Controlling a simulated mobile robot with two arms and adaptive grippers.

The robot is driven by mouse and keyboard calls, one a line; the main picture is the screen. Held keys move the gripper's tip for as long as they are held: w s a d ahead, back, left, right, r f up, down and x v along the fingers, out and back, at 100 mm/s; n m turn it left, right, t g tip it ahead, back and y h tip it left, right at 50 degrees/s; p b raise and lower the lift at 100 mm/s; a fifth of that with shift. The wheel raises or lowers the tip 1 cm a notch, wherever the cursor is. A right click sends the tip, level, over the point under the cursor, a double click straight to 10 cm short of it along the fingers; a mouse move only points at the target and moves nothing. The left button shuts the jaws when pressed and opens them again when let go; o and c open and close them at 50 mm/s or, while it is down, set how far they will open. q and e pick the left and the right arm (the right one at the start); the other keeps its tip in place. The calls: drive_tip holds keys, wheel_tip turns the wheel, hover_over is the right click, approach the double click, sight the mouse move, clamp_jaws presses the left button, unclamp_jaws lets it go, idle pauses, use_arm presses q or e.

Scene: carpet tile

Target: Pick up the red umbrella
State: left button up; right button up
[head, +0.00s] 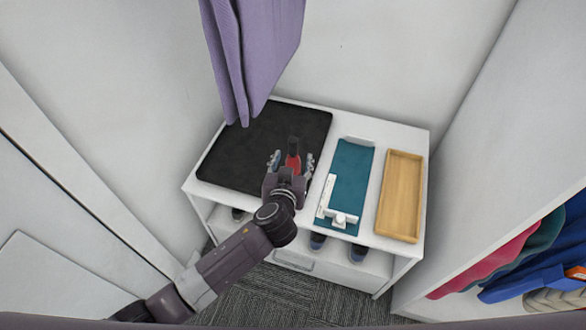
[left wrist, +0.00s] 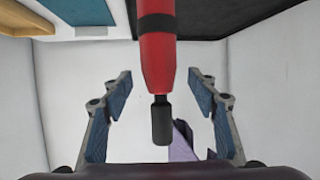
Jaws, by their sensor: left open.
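The red umbrella (head: 293,162) is a slim folded one with a black end, over the right part of the black mat (head: 235,150) in the head view. In the left wrist view the umbrella (left wrist: 157,55) comes down from the top, with a dark band and a black end piece between the fingers. My left gripper (head: 291,160) is open, its fingers on either side of the umbrella with a gap on both sides. In the left wrist view the left gripper (left wrist: 160,105) shows blue pads not touching it. My right gripper is not in view.
A white shelf unit (head: 385,128) carries the mat, a teal board with white fittings (head: 350,175) and a wooden tray (head: 401,195). Shoes (head: 317,241) stand on its lower shelf. Purple cloth (head: 255,55) hangs above the mat. Walls close in both sides; clothes (head: 540,255) lie at right.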

use_arm(q)
drive_tip(key=shift+w+d+f, duration=0.1)
drive_tip(key=shift+w+f, duration=0.1)
drive_tip(key=shift+w, duration=0.15)
clamp_jaws()
drive_tip(key=shift+r, duration=0.1)
